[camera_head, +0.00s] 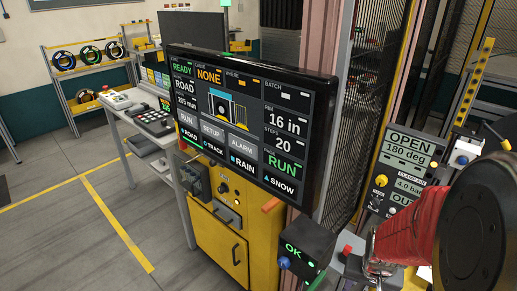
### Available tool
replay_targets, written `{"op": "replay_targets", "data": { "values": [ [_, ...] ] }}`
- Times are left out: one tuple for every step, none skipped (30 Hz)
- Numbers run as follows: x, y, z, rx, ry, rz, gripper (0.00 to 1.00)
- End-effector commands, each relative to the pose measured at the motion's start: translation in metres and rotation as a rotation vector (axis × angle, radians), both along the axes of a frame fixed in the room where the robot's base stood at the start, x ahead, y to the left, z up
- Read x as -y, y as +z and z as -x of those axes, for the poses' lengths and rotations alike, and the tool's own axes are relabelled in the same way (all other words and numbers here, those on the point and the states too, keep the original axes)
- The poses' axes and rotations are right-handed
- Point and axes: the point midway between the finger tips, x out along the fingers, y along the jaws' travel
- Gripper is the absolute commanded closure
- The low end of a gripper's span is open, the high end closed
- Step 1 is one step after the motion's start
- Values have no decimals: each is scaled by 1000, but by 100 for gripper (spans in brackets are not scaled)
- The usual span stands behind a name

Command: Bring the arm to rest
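My arm shows at the lower right as a red link (412,225) and a large black round joint (475,235) close to the camera. I cannot make out my gripper's fingers in this view. The arm covers the lower part of the clamp panel (405,155), which reads "OPEN 180 deg" and 4.0 bar. A large black screen (245,125) stands left of the arm, showing READY, NONE, ROAD, 16 in and a green RUN.
A yellow cabinet (218,235) stands under the screen. A small black box with a green OK (303,250) is left of the arm. A side table (150,122) and a tyre rack (88,70) stand further left. The grey floor with yellow lines (118,225) is clear at lower left.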

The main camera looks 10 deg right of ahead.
Motion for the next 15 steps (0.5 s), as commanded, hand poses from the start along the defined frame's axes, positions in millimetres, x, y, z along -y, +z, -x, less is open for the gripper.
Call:
{"op": "replay_targets", "data": {
  "values": [
    [-8,12,-1,-3,28,0,48],
    [-13,18,0,-6,44,-1,48],
    [-20,26,1,-12,64,-4,48],
    [-25,32,1,-15,79,-5,48],
    [-29,38,2,-17,94,-6,48],
    [-36,46,3,-20,116,-7,48],
    [-41,51,4,-23,131,-8,48],
    [-45,57,5,-24,146,-9,48],
    [-52,65,6,-24,165,-9,48],
    [-57,70,7,-25,180,-10,48],
    [-62,76,8,-23,196,-9,48],
    [-68,84,10,-21,215,-8,48],
    [-72,89,11,-18,229,-8,48],
    [-77,95,12,-16,243,-7,48],
    [-83,102,13,-9,261,-7,48]
  ]
}}
